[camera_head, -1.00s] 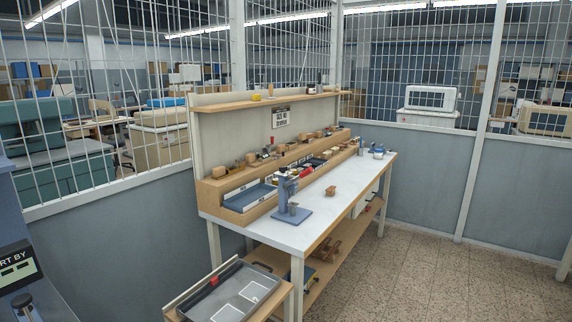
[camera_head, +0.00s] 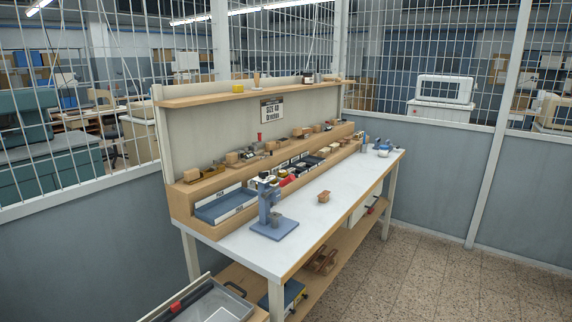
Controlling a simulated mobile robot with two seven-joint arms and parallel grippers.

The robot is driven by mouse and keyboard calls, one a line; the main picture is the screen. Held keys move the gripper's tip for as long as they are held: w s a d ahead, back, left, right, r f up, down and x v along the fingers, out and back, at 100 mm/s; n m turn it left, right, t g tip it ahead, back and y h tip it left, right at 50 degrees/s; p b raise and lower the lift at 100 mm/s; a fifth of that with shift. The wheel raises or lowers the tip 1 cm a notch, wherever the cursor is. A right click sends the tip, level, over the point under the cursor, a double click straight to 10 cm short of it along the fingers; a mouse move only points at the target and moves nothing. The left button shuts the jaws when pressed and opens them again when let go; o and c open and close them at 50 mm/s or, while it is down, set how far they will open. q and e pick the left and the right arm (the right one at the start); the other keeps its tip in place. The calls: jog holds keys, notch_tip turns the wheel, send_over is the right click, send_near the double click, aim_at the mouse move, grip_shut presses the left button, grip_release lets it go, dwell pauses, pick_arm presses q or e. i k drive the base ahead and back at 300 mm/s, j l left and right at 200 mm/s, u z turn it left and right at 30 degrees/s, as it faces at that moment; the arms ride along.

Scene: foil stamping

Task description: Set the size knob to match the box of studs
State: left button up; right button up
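A blue press-like tool (camera_head: 269,212) stands on its flat base near the front left of the white-topped workbench (camera_head: 322,230). A size knob cannot be made out on it at this distance. A box of studs cannot be told apart for certain; a small brown block or box (camera_head: 324,197) sits alone on the bench top. Neither of my grippers is in view.
A wooden riser (camera_head: 205,190) along the bench's back holds blue trays (camera_head: 225,205) and several small items. A shelf (camera_head: 240,93) runs above. A grey tray (camera_head: 215,303) stands low at the front left. The speckled floor (camera_head: 430,270) at the right is clear.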

aim_at(263, 174)
jog(key=i+l+z, duration=0.15)
jog(key=i+l, duration=0.25)
jog(key=i+l+z, duration=0.2)
jog(key=i+l, duration=0.15)
jog(key=i, duration=0.3)
